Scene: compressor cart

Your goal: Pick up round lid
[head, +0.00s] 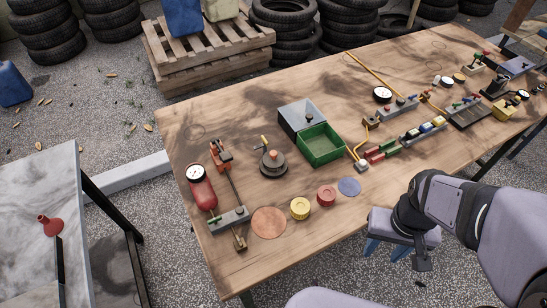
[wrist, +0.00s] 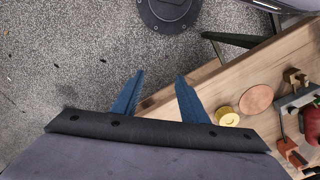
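Several round, flat pieces lie near the table's front edge in the head view: a brown disc (head: 269,223), a yellow ribbed cap (head: 300,208), a red ribbed cap (head: 326,195) and a blue-grey disc (head: 349,186). A dark grey round piece with an upright handle (head: 272,163) sits behind them. I cannot tell for certain which is the round lid. My gripper (head: 385,249) is off the table's front edge, right of these pieces. In the wrist view my gripper (wrist: 158,92) has its blue fingers spread with nothing between; the yellow cap (wrist: 227,116) and brown disc (wrist: 258,99) are to its right.
The wooden table (head: 222,268) holds a green open box (head: 321,147), a red gauge cylinder (head: 203,193), an orange-and-grey clamp-like fixture (head: 232,217) and valve parts (head: 382,150). A grey-topped stand (head: 35,190) is at left. Bare wood lies along the front edge.

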